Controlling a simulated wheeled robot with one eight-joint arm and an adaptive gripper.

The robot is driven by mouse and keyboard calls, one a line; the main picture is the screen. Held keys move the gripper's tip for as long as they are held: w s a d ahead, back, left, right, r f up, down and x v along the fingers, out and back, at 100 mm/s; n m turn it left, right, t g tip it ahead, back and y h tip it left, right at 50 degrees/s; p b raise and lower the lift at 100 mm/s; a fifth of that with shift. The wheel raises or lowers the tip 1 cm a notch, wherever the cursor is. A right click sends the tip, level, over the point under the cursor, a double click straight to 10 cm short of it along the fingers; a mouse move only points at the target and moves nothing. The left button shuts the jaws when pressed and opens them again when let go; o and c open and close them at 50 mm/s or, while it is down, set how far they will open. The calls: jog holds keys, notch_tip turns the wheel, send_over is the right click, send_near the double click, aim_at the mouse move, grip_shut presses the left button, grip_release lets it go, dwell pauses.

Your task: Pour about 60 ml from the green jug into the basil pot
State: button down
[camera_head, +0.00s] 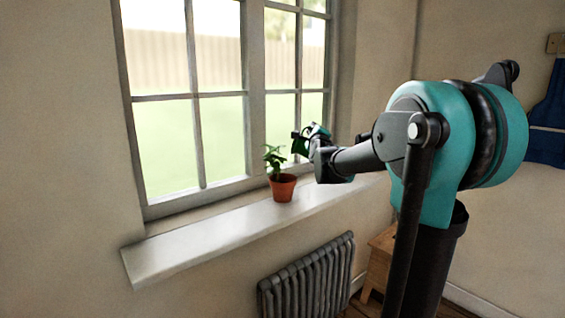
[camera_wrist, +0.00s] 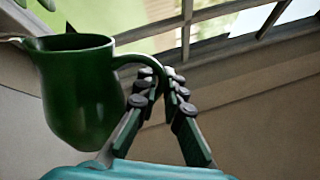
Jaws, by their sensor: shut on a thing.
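The basil pot (camera_head: 283,187) is a terracotta pot with a leafy green plant. It stands upright on the white windowsill in the head view. My gripper (camera_head: 307,141) is just right of the plant and above the pot's rim. The green jug (camera_wrist: 85,95) fills the left of the wrist view, its handle between my gripper's fingers (camera_wrist: 163,90). My gripper is shut on the handle. In the head view only a small dark green part of the jug (camera_head: 299,146) shows beside my gripper. The jug's contents are hidden.
The windowsill (camera_head: 190,243) is clear to the left of the pot. The window (camera_head: 195,110) rises behind it. A grey radiator (camera_head: 308,280) stands below the sill, with a wooden piece of furniture (camera_head: 381,262) to its right. A blue cloth (camera_head: 548,125) hangs at the far right.

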jog(key=shift+a+r+n, duration=0.3)
jog(key=shift+a+n, duration=0.2)
jog(key=shift+a, duration=0.05)
dwell(0.5)
jog(key=d+f+m, duration=0.2)
jog(key=shift+w+d+m, duration=0.25)
jog(key=shift+m, duration=0.05)
jog(key=shift+s+d+f+m, duration=0.1)
jog(key=shift+s+d+m, duration=0.05)
jog(key=shift+s+m, duration=0.2)
jog(key=shift+w+f+h, duration=0.1)
jog(key=shift+w+h, duration=0.05)
jog(key=shift+h, duration=0.15)
jog(key=shift+d+f+m, duration=0.1)
jog(key=shift+f+m, duration=0.1)
jog(key=shift+m, duration=0.25)
jog(key=shift+d+f+m+g, duration=0.15)
jog(key=shift+d+f+m, duration=0.3)
jog(key=shift+f+m, duration=0.25)
jog(key=shift+d+f+m+g, duration=0.15)
jog(key=shift+d+f+m, duration=0.4)
jog(key=shift+m, duration=0.25)
jog(key=shift+f+h, duration=0.15)
jog(key=shift+h, duration=0.15)
